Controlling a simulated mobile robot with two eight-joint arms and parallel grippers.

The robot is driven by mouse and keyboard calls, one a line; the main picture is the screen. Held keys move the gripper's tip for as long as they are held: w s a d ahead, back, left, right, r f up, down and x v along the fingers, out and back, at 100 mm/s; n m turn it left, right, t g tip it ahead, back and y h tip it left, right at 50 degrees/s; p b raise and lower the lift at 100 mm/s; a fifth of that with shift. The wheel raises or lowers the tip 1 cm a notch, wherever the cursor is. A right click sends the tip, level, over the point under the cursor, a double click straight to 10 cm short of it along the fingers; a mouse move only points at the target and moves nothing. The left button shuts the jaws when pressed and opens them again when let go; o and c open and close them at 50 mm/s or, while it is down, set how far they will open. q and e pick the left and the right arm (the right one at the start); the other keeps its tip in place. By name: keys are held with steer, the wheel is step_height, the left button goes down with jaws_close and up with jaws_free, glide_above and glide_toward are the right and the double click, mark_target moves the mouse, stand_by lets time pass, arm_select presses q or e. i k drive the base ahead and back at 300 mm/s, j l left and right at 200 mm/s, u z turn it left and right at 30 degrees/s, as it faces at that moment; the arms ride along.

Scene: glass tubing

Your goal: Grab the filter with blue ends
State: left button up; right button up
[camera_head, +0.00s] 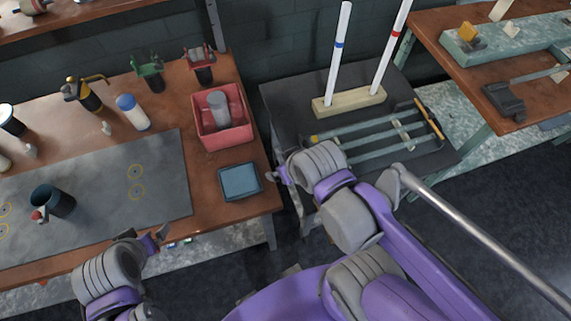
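A white cylinder with a blue end (132,112) stands on the left table, behind the grey mat; its lower end looks white. I cannot tell for sure that it is the filter. A tall white tube with a blue band (339,47) stands upright in a wooden block (349,101). My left gripper (158,238) is at the front edge of the left table, well apart from the cylinder. My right gripper (281,175) is between the left table and the dark middle table. Both look empty, but their fingers are too small to read.
A red bin (240,136) holding a grey cylinder and a blue-grey square tray (240,182) are at the left table's right side. A dark mug (50,200) sits on the mat (100,215). A rack of rods (385,138) lies on the middle table.

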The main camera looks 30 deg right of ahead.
mark_target(127, 102)
steer(key=j+u, duration=0.25)
steer(key=u, duration=0.2)
steer(key=j+u, duration=0.25)
steer(key=u, duration=0.2)
steer(key=j+u, duration=0.25)
steer(key=u, duration=0.2)
steer(key=i+l, duration=0.25)
steer(key=l, duration=0.2)
